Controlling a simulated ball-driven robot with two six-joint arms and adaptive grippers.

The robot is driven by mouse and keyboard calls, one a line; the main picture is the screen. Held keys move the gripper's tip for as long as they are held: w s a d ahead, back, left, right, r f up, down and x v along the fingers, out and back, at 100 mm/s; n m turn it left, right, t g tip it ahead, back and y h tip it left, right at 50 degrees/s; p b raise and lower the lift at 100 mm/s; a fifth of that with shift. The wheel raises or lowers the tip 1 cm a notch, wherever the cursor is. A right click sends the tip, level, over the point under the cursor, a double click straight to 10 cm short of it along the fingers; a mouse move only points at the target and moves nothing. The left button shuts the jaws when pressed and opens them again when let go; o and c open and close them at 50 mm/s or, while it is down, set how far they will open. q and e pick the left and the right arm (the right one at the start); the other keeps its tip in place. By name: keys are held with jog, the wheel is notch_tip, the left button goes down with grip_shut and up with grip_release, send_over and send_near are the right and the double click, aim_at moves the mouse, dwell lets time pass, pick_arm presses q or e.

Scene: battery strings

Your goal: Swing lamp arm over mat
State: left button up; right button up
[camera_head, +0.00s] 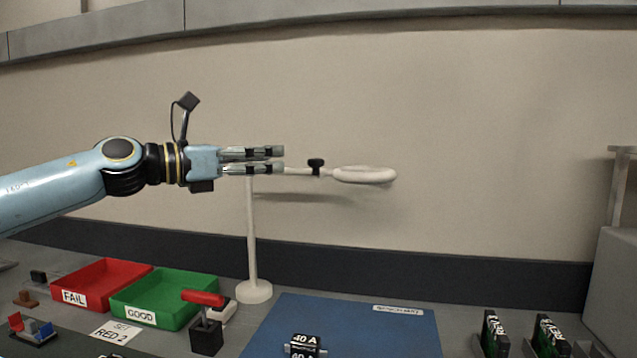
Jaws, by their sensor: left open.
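The lamp has a white upright post (251,240) on a round base, standing behind the blue mat's left corner. Its arm reaches right, with a black knob (316,166) on it and a white oval ring head (364,175) at the end. The blue mat (390,330) lies on the bench at bottom centre. My left gripper (281,160) comes in from the left at the top of the post, fingers pointing right and a little apart, just short of the knob. The fingers hide the post's top and the near part of the lamp arm. My right gripper is out of view.
A red FAIL tray (118,270) and a green GOOD tray (185,290) stand left of the lamp. A red-handled black device (206,335) stands by the mat's left edge. A black block (303,346) marked 40 A is at the front. Black modules (494,335) stand right.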

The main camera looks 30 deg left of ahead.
aim_at(309, 163)
pick_arm(q)
jog(key=x, duration=0.3)
jog(key=f+p+x, duration=0.1)
jog(key=x, duration=0.2)
jog(key=p+x, duration=0.1)
jog(key=x, duration=0.3)
jog(key=shift+s+f, duration=0.1)
jog(key=shift+f, duration=0.1)
jog(key=shift+w+d+f+p, duration=0.1)
jog(key=shift+w+d+p, duration=0.2)
jog(key=shift+w, duration=0.1)
grip_shut()
